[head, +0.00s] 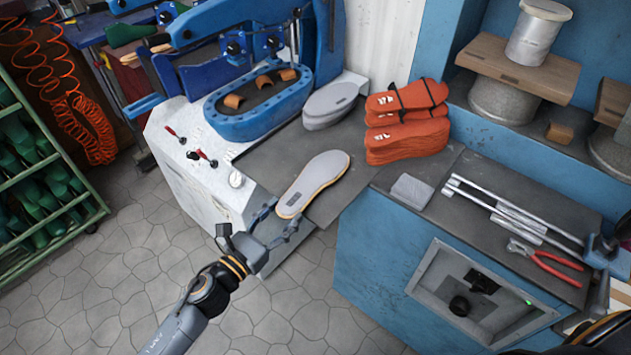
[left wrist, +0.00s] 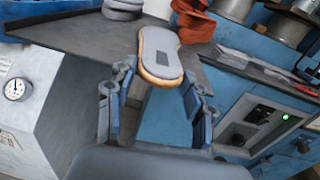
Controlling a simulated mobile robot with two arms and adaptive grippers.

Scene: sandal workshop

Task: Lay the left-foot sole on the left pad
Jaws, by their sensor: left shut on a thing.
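A grey sole with a tan edge (head: 313,182) lies flat-side up over the front edge of the dark grey worktop (head: 262,160). My left gripper (head: 275,222) is shut on its near end; the left wrist view shows the sole (left wrist: 161,50) between the fingers (left wrist: 160,82). I cannot tell whether the sole touches the worktop. Behind it lies a stack of plain grey soles (head: 330,103). I cannot pick out the left pad with certainty. My right arm shows only partly at the right edge, and its jaws are unclear.
A blue press with an oval tray (head: 222,128) stands behind left on a white cabinet (head: 200,185). Strapped orange soles (head: 408,145), a grey block (head: 411,191), metal rods (head: 500,205) and red pliers (head: 540,262) lie to the right. A gauge (left wrist: 17,88) faces front on the cabinet.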

